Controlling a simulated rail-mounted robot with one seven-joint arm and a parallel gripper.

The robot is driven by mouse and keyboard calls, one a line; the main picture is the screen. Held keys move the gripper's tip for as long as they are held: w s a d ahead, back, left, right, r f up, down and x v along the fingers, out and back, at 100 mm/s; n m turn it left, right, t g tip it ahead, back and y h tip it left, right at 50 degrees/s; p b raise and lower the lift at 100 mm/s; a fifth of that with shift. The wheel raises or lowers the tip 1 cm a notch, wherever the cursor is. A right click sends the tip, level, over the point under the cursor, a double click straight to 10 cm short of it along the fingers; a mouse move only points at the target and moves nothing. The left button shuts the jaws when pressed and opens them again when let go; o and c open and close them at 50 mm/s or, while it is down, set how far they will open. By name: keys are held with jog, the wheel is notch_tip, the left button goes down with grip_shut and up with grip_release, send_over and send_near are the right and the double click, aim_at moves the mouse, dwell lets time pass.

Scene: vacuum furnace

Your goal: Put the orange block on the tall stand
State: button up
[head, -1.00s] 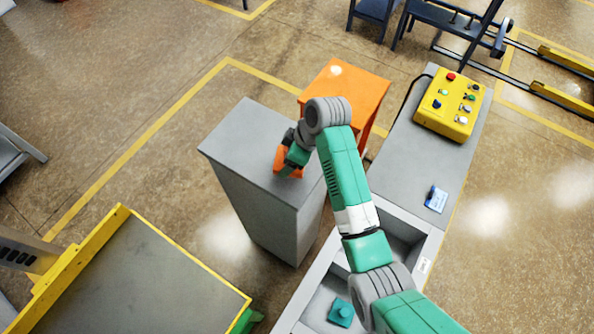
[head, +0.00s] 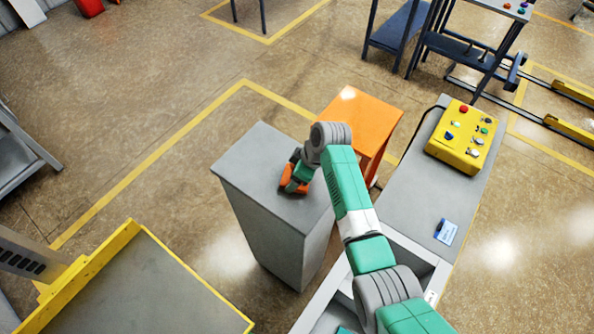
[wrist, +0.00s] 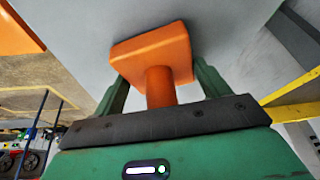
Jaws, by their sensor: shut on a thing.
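The orange block (wrist: 152,58) has a square plate and a round knob. In the wrist view my gripper (wrist: 158,88) is shut on its knob, a green finger on each side. The plate lies close against the grey top of the tall stand; I cannot tell whether it touches fully. In the head view the tall grey stand (head: 265,155) is left of my arm. My gripper (head: 293,180) is over its top, and the orange block (head: 296,190) shows partly beneath it, the rest hidden by my wrist.
An orange table (head: 362,115) stands just behind the tall stand. A grey bench with a yellow button box (head: 462,137) and a blue-white card (head: 445,231) is at right. A yellow-edged platform (head: 150,285) is at lower left.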

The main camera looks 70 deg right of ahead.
jog(key=o, duration=2.1)
jog(key=shift+f, duration=0.1)
jog(key=shift+c, duration=0.2)
jog(key=v, duration=1.2)
jog(key=shift+w, duration=0.1)
